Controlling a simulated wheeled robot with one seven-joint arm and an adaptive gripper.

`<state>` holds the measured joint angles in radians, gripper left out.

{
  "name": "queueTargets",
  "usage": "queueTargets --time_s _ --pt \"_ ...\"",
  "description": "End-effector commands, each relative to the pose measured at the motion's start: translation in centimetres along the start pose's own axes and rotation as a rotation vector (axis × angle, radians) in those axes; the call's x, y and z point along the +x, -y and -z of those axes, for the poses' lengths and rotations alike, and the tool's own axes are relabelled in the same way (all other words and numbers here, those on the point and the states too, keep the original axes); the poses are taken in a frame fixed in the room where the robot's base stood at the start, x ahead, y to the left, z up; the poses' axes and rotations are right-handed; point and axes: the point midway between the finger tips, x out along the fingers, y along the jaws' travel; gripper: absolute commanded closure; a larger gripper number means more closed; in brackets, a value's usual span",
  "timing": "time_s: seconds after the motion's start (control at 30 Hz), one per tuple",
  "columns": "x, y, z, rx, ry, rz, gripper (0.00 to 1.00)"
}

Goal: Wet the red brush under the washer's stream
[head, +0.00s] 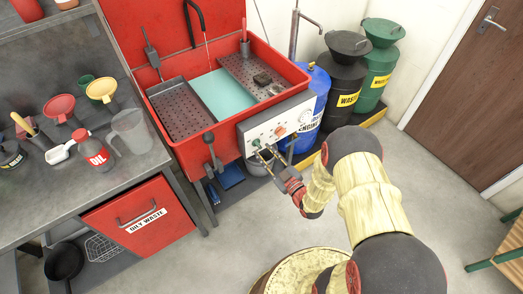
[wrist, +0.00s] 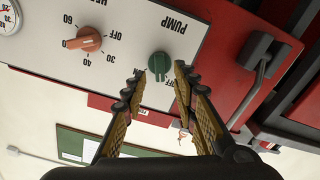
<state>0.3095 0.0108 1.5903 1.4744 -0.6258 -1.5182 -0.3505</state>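The red parts washer (head: 190,148) stands at the back, its sink holding pale blue-green liquid (head: 222,93). A black spout (head: 196,14) hangs over it, and a thin pale stream seems to fall from it. I cannot pick out the red brush for certain; a small upright handled thing (head: 245,46) stands at the sink's back edge. My gripper (head: 263,155) is at the washer's front panel. In the wrist view my gripper (wrist: 159,74) is open and empty, its fingertips either side of the green PUMP knob (wrist: 160,65), with slight gaps.
An orange dial (wrist: 88,40) sits beside the pump knob. A grey bench (head: 60,190) at left carries a red oil bottle (head: 97,155), funnels and a clear jug (head: 132,130). Blue, black and green drums stand right of the washer.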

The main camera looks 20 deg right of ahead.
Motion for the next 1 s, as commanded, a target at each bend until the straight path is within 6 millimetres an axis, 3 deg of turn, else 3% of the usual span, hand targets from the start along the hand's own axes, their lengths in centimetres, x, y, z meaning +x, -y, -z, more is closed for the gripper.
queueTargets --time_s 0.2,0.57,1.0 --pt "2.4 0.1 -0.1 0.0 -0.001 0.0 0.71" --pt "2.9 0.0 0.0 0.001 0.002 -0.001 0.71" --pt "2.8 0.0 0.0 0.001 0.001 -0.001 0.96"
